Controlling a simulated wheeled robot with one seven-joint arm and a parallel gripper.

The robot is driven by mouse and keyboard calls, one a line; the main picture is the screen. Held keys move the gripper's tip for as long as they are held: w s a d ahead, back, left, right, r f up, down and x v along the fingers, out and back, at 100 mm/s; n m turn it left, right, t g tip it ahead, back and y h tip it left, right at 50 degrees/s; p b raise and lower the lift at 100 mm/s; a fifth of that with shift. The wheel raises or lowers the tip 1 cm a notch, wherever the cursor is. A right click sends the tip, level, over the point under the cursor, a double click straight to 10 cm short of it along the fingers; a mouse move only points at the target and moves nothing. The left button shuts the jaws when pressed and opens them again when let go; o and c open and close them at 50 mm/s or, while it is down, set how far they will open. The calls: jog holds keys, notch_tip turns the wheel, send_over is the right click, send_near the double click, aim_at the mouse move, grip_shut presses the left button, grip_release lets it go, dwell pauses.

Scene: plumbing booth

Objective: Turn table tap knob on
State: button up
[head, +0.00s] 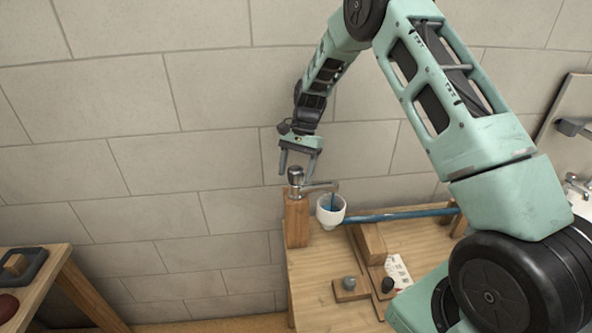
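The table tap (318,187) is a metal tap with a silver knob (295,175) on top, mounted on a wooden post (296,221) at the table's back left. Its spout reaches right, above a white cup (330,211) with blue inside. My gripper (298,172) points down at the knob, with its two fingers apart. One finger shows left of the knob and the other right of it or behind it. I cannot tell whether the fingers touch the knob.
The wooden table (310,284) carries a blue pipe (395,215), wooden blocks (369,243) and small dark knobs. A sink with a faucet (577,186) is at the far right. Another wooden table (42,279) stands at the left. A tiled wall (150,120) is close behind.

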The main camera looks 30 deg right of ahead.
aim_at(296, 168)
notch_tip(296, 168, up, 10)
jog(key=b, duration=0.3)
dwell(0.7)
jog(key=s+a+r+n+h+b, duration=0.1)
jog(key=s+a+r+n+h, duration=0.1)
jog(key=s+a+n, duration=1.1)
jog(key=s+a+f+n+t, duration=0.1)
jog(key=s+a+n, duration=0.2)
jog(key=s, duration=0.8)
jog(key=s+a+f+n+t+h+b, duration=0.1)
jog(key=s+a, duration=0.4)
jog(key=s, duration=0.6)
jog(key=shift+s+f+n, duration=0.25)
jog(key=shift+f+n, duration=0.2)
jog(key=shift+n, duration=0.75)
